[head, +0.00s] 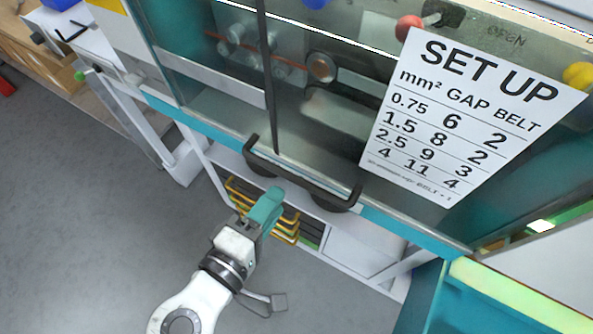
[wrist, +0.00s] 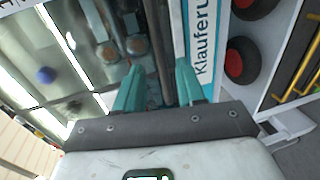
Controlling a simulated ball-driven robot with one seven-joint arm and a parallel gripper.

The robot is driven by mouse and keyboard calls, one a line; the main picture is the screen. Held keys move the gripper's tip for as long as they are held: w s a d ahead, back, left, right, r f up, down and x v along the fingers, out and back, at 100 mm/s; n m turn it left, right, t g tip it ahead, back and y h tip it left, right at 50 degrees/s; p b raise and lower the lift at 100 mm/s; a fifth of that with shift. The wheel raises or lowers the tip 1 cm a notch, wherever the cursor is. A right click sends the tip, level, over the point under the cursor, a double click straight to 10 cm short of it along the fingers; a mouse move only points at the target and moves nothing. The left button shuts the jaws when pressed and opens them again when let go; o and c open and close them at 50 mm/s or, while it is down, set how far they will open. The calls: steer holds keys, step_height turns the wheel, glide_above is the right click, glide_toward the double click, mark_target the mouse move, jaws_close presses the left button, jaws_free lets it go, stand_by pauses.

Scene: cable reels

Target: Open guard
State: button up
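The guard is a clear panel (head: 200,105) with a teal lower edge, closed across the front of the machine. A black bar handle (head: 300,180) runs along its lower edge. My gripper (head: 273,195), with teal fingers, is just below the left half of the handle in the head view. In the wrist view my gripper (wrist: 158,88) has its fingers apart. A dark bar (wrist: 155,40), apparently the handle, lies in line with the gap between them. I cannot tell whether the fingers touch it.
A white SET UP sheet (head: 470,115) covers the panel's right part. Below the guard, a shelf holds yellow-edged trays (head: 285,228). A teal cabinet or bin (head: 475,300) stands at lower right. Grey floor (head: 80,220) is free at left.

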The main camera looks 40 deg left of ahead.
mark_target(294, 176)
steer(key=x, duration=0.7)
steer(key=shift+w+f, duration=0.1)
steer(key=shift+w, duration=0.3)
jaws_close()
